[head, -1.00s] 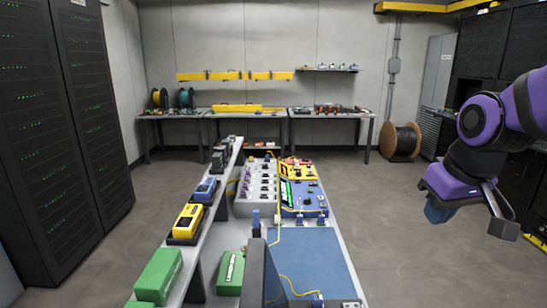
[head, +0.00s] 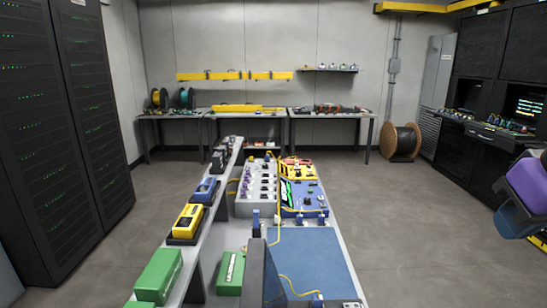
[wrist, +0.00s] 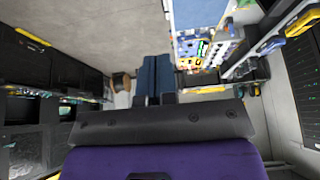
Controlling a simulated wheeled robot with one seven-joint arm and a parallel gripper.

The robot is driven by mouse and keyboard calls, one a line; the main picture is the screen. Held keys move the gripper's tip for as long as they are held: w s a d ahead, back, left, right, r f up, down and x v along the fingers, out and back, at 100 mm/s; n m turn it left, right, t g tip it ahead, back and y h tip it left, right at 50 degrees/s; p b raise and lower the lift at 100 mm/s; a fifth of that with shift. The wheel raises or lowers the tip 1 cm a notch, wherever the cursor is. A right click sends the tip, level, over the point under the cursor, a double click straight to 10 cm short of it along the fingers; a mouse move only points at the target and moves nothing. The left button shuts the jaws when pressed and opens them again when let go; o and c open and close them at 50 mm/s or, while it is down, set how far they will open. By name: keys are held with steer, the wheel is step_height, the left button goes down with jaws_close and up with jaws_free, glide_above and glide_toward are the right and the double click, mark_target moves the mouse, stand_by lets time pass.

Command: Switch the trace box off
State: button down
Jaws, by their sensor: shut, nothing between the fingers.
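The blue box with a lit green screen (head: 287,194), which I take to be the trace box, stands on the middle bench. It has knobs and small controls on its top panel, too small to read. It also shows in the wrist view, small, with its green screen (wrist: 202,49) right of the fingers. My gripper (head: 515,222) is at the right edge of the head view, well apart from the bench. In the wrist view its two blue fingers (wrist: 153,78) lie side by side, shut and empty.
A yellow device (head: 298,170) is behind the blue box and a grey panel with knobs (head: 258,182) is left of it. A blue mat (head: 318,262) lies in front. A raised shelf (head: 204,215) runs along the left. Floor right of the bench is clear.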

steer(key=m+g, duration=0.5)
steer(key=m, duration=3.1)
glide_above(347, 306)
step_height(347, 306, down, 30)
steer(key=r, duration=0.1)
steer(key=shift+f, duration=0.25)
steer(key=shift+f, duration=0.1)
step_height(347, 306, down, 14)
steer(key=shift+r, duration=0.1)
